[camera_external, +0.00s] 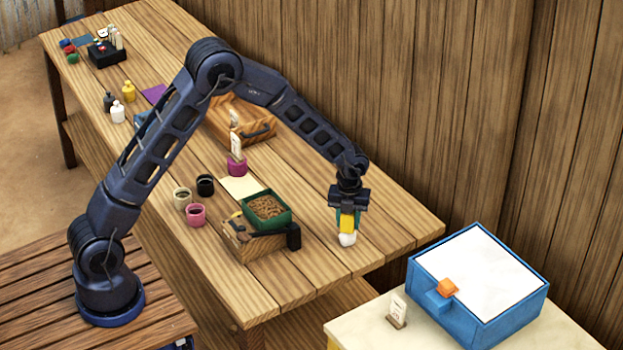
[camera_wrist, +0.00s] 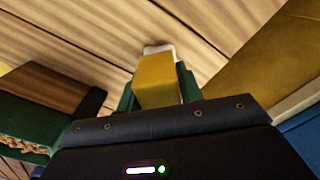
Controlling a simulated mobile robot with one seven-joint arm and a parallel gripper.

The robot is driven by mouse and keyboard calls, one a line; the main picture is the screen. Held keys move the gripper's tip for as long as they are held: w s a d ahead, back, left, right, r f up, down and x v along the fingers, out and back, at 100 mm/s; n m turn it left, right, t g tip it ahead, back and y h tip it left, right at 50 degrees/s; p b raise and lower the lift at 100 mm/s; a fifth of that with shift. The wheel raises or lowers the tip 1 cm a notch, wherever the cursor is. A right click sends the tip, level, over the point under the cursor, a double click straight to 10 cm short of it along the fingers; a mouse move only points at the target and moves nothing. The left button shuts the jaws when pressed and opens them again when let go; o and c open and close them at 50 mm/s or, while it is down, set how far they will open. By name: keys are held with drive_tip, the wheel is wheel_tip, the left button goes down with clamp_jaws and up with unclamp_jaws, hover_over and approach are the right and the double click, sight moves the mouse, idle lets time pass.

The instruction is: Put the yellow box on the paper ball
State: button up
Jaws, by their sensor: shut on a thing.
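The yellow box (camera_external: 347,223) is held between the fingers of my gripper (camera_external: 347,215), near the right end of the long wooden table. It also shows in the wrist view (camera_wrist: 156,82), between the green finger pads. The white paper ball (camera_external: 347,239) is directly below the yellow box and looks close to it or touching; I cannot tell which. In the wrist view only an edge of the paper ball (camera_wrist: 160,48) shows beyond the box, which hides the rest.
A wooden block with a green tray (camera_external: 268,222) of brown bits and a black part stands left of my gripper. Pink, black and beige cups (camera_external: 195,215) stand farther left. A blue box (camera_external: 480,285) with a white top sits on the separate pale table at the right.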

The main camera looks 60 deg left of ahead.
drive_tip(key=o, duration=1)
drive_tip(key=shift+f, duration=0.1)
wheel_tip(320, 180, up, 12)
drive_tip(key=shift+r, duration=0.2)
drive_tip(key=s+a+r+n+t, duration=0.1)
drive_tip(key=s+a+r+n, duration=0.2)
drive_tip(key=s+r+n, duration=0.5)
drive_tip(key=s+a+r+n+t, duration=0.1)
drive_tip(key=s+a+r+n, duration=0.3)
drive_tip(key=s+r, duration=0.75)
drive_tip(key=shift+s+a+r+n+t, duration=0.55)
drive_tip(key=shift+s+n, duration=1.95)
drive_tip(key=shift+s, duration=1.95)
drive_tip(key=shift+s+a+r+n+t, duration=0.25)
drive_tip(key=shift+s+a+n, duration=0.55)
drive_tip(key=shift+s+n, duration=2.65)
drive_tip(key=shift+s+a+r+n+t, duration=0.45)
drive_tip(key=shift+s+n, duration=1.1)
drive_tip(key=shift+s, duration=3.85)
